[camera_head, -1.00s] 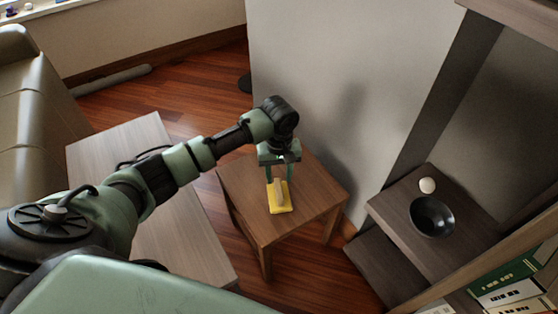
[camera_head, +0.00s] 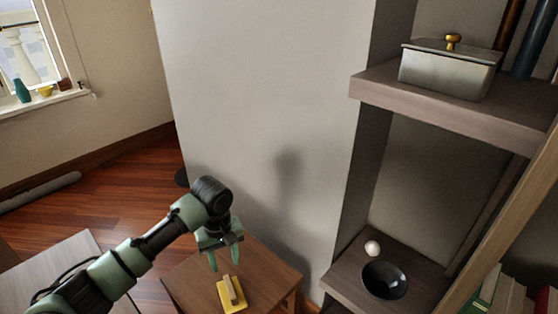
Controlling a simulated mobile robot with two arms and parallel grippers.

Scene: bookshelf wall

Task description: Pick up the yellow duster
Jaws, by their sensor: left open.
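The yellow duster (camera_head: 241,305) lies on the small brown wooden table (camera_head: 189,283), with its pale wooden handle on top. My left gripper (camera_head: 224,266) points down just behind the duster in the head view. Its two fingers are spread apart with nothing between them. The fingertips show apart from the handle; their exact height above the table is hard to tell. My right gripper is out of view.
A dark shelf unit at right carries a black bowl (camera_head: 384,281) and a white ball (camera_head: 372,248). A metal box (camera_head: 448,70) stands on its upper shelf. A pale wall (camera_head: 260,90) rises behind the table. Another table (camera_head: 50,262) is at lower left.

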